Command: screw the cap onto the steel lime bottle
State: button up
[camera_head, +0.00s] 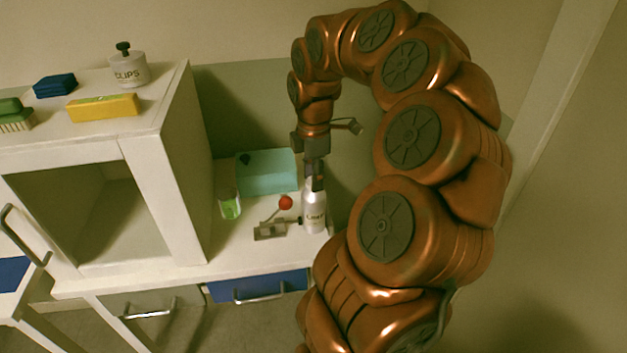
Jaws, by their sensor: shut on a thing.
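The steel bottle (313,214), silver-grey with a small dark label that I cannot read surely, stands upright on the white counter. My gripper (316,180) points straight down over it. It is shut on a dark thing at the bottle's mouth, which looks like the cap. The fingers hide most of the cap, so I cannot tell whether it touches the neck or how it sits there.
A clamp with a red knob (286,202) stands left of the bottle, close to it. A glass with green contents (230,206) and a teal box (268,172) stand further left. A white cabinet (178,165) walls off the counter's left side.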

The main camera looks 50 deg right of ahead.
jog(key=shift+f+m+b, duration=0.15)
jog(key=shift+m+b, duration=1.85)
jog(key=shift+m, duration=0.8)
jog(key=m+b, duration=0.2)
jog(key=shift+m, duration=0.4)
jog(key=shift+m+b, duration=0.4)
jog(key=shift+m, duration=0.4)
jog(key=o, duration=1)
